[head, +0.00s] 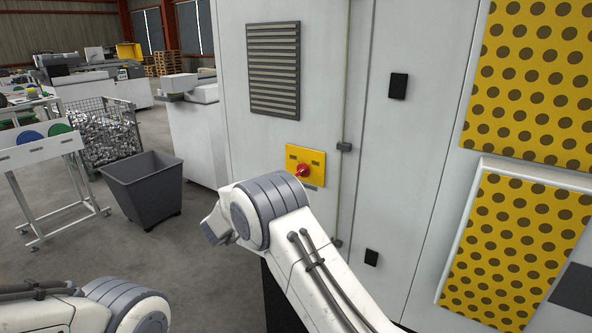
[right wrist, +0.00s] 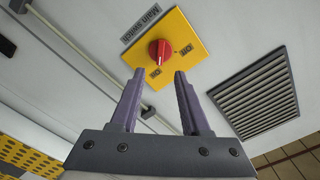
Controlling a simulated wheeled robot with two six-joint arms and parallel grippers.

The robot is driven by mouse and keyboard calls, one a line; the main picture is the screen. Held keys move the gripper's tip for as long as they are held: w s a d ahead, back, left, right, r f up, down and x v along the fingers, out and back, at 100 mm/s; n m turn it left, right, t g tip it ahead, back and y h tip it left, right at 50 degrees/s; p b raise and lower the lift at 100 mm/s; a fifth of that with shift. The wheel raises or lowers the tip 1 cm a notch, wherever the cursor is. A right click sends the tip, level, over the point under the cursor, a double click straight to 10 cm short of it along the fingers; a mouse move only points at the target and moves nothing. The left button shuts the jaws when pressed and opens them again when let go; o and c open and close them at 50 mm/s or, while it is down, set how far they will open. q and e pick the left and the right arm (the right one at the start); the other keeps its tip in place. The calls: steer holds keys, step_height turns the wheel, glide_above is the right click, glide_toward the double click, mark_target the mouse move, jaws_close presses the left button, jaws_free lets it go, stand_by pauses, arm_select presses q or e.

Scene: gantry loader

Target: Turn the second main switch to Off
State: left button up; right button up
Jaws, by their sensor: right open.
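A red rotary main switch (head: 303,170) sits on a yellow plate (head: 292,154) on the grey cabinet. In the right wrist view the switch (right wrist: 160,52) has a pale mark on its knob, with one small label beside it and one by the plate's near edge. A grey "Main switch" label (right wrist: 141,24) is beside the plate. I cannot tell surely which position the knob points to. My right gripper (right wrist: 158,74) is open and empty, its fingertips short of the knob and apart from it. In the head view my right arm hides its fingers. My left gripper is not in view.
A louvred vent (head: 273,70) is above the plate, and a vertical rod (head: 345,110) runs to its right. Yellow dotted panels (head: 530,80) are at the right. A grey bin (head: 146,185) and a wire crate (head: 107,132) stand on the floor at left.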

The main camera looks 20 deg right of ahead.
mark_target(302, 171)
steer(key=p+x, duration=0.3)
steer(key=x, duration=0.6)
steer(key=shift+w+d+p, duration=0.25)
steer(key=shift+p, duration=0.15)
jaws_close()
